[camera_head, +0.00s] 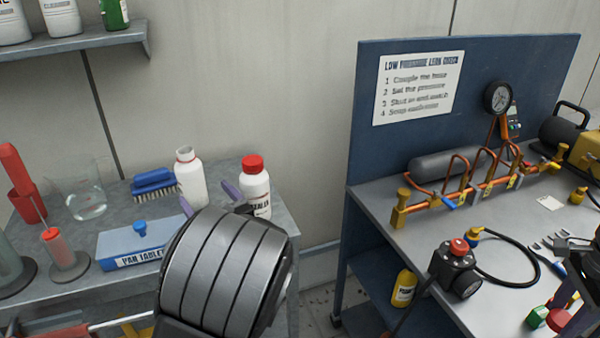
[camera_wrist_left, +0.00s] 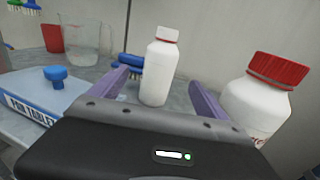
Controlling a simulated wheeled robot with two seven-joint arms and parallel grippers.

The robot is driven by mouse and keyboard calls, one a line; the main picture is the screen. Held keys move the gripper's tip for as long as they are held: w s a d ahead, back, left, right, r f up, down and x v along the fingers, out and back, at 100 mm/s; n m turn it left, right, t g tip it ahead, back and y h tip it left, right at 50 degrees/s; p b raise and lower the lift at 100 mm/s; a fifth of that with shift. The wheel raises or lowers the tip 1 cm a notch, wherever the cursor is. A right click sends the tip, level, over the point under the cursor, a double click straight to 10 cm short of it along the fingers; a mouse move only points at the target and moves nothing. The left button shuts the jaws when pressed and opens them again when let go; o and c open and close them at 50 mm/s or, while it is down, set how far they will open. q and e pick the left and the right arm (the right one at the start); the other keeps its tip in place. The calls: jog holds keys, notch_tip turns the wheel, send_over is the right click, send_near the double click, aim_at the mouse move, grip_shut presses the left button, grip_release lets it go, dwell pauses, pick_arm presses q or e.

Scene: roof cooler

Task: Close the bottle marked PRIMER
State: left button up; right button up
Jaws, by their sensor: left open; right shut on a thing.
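A white bottle (camera_head: 190,180) stands upright on the left bench, its neck ringed in red and no red cap on top. It also shows in the left wrist view (camera_wrist_left: 158,75), between and beyond the fingers. No label is readable on it. A second white bottle (camera_head: 256,188) with a red cap stands to its right; its label is partly hidden, seemingly ending in "EALER". My left gripper (camera_wrist_left: 158,84) is open and empty, facing the uncapped bottle. My right gripper (camera_head: 570,296) is at the right edge, partly out of view, seemingly shut on a small red thing (camera_head: 558,320).
A blue brush (camera_head: 154,184), glass beaker (camera_head: 85,200) and blue box (camera_head: 135,245) with a blue knob crowd the left bench. The right bench holds a gauge rig, a black device (camera_head: 455,268) and a hose. A gap separates the benches.

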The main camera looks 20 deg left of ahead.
aim_at(194, 179)
pick_arm(q)
jog(key=shift+x, duration=2.35)
pick_arm(e)
jog(key=shift+f, duration=0.1)
pick_arm(q)
jog(key=shift+x, duration=2.6)
grip_shut()
jog(key=shift+r, duration=0.15)
notch_tip(194, 179, up, 10)
jog(key=p, duration=0.1)
pick_arm(e)
jog(key=shift+r, duration=0.75)
